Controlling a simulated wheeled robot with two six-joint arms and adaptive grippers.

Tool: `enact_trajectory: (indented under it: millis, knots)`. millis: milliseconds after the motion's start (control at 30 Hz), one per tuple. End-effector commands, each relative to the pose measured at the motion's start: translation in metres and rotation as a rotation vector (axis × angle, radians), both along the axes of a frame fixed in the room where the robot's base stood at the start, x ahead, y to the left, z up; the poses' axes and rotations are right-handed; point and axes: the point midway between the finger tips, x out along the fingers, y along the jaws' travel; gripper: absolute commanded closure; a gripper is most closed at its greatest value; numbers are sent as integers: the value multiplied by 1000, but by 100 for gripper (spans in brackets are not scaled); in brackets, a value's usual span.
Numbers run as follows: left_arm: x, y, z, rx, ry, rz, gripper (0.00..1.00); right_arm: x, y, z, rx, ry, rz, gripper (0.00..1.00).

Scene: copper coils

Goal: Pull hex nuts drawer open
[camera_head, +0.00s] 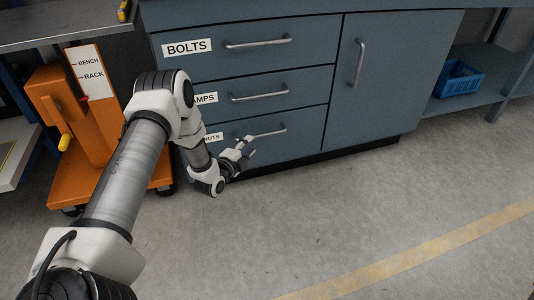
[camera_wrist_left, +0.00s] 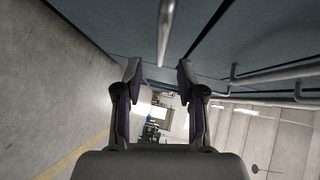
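The bottom drawer (camera_head: 305,138) of the blue-grey cabinet has a label partly covered by my left arm, with only "NUTS" readable. It looks shut, flush with the drawers above. Its bar handle (camera_head: 268,133) runs across the front. My left gripper (camera_head: 250,147) is at the left part of this handle. In the left wrist view, my left gripper (camera_wrist_left: 159,72) has its two fingers apart, and a bar handle (camera_wrist_left: 164,32) shows in line with the gap between them. I cannot tell whether the fingers touch it. My right gripper is not in view.
Above are a drawer labelled BOLTS (camera_head: 300,44) and one whose label is partly hidden (camera_head: 308,88). A cabinet door (camera_head: 395,80) is to the right. An orange cart (camera_head: 90,150) stands left. A blue crate (camera_head: 458,80) sits on a shelf. The floor in front is clear.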

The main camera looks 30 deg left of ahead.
Motion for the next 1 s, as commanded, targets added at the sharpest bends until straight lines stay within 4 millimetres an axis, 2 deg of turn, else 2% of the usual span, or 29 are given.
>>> enact_trajectory:
  millis: [167, 300, 433, 533, 733, 767, 800, 867, 1000]
  knots:
    - [21, 0, -5, 3, -2, -4, 61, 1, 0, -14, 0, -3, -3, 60]
    - [49, 2, -10, 3, -3, -3, 61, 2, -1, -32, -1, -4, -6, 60]
    - [69, 3, -12, 2, -1, -3, 61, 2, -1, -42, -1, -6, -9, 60]
    - [76, 4, -10, 0, 1, -2, 61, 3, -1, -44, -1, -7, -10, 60]
    - [77, 4, -8, -1, 2, -2, 61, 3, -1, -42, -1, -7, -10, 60]
    - [77, 4, -9, -1, 2, -2, 64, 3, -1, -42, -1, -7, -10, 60]
    - [76, 4, -9, -1, 2, -2, 78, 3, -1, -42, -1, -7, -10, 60]
    - [76, 4, -9, -1, 2, -2, 100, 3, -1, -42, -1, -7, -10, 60]
    - [76, 4, -9, 0, 2, -1, 100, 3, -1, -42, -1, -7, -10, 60]
